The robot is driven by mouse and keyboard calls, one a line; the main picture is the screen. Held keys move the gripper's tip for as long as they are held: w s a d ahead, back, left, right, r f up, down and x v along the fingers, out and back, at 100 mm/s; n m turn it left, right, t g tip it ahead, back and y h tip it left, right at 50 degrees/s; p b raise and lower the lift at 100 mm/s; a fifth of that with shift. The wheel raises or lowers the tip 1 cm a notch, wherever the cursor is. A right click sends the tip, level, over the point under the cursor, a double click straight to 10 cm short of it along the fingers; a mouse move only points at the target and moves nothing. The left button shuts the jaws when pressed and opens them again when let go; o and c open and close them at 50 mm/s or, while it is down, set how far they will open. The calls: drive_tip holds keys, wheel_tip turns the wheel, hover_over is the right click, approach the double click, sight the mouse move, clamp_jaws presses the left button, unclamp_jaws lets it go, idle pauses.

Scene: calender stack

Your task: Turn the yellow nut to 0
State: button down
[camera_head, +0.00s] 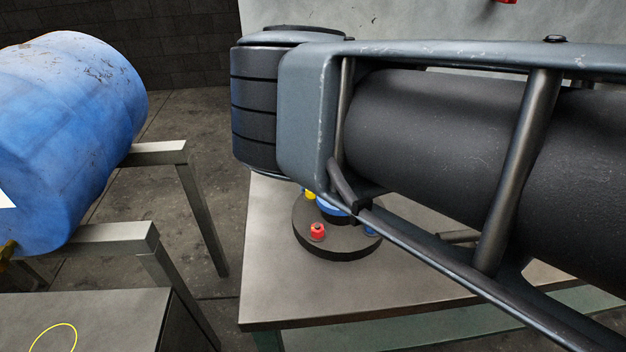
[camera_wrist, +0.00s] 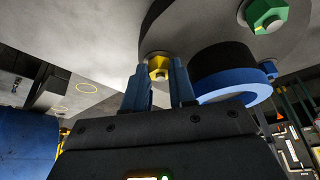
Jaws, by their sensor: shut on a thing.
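The yellow nut (camera_wrist: 158,64) sits between the two blue fingers of my gripper (camera_wrist: 159,76) in the wrist view, and the fingers are shut on it. In the head view only a small part of the yellow nut (camera_head: 310,196) shows, at the left rear of a dark round base (camera_head: 330,252). My arm hides the gripper and much of the base there. No number or mark for 0 is readable in either view.
A red nut (camera_head: 317,230) stands at the base's front. A green nut (camera_wrist: 267,14) and a blue nut (camera_wrist: 269,69) are near my gripper. A black cylinder with a blue ring (camera_wrist: 234,94) stands close beside the fingers. A blue barrel (camera_head: 70,130) lies left of the table (camera_head: 275,290).

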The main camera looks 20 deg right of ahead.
idle(0.4)
drive_tip(key=c, duration=1.2)
unclamp_jaws()
